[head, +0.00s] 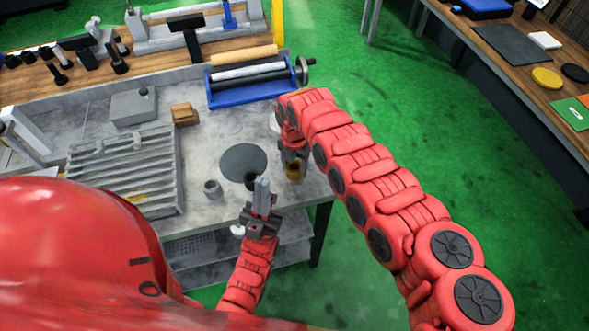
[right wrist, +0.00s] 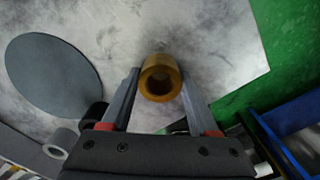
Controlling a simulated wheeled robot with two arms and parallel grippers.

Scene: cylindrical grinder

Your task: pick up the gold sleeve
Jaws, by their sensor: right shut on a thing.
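The gold sleeve (head: 294,172) is a short hollow cylinder near the right edge of the grey bench top. In the right wrist view the gold sleeve (right wrist: 160,79) sits between the two fingertips, its open bore facing the camera. My right gripper (head: 293,160) points down and is shut on the sleeve; it also shows in the right wrist view (right wrist: 159,88). I cannot tell whether the sleeve touches the bench. My left gripper (head: 262,188) is at the bench's front edge with its fingers close together and nothing visible between them.
A dark round disc (head: 243,162) lies left of the sleeve. A grey sleeve (head: 213,188) and a black sleeve (head: 251,181) stand near it. A blue cradle (head: 247,91) with rollers is at the back. A slatted grey rack (head: 122,172) is at left.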

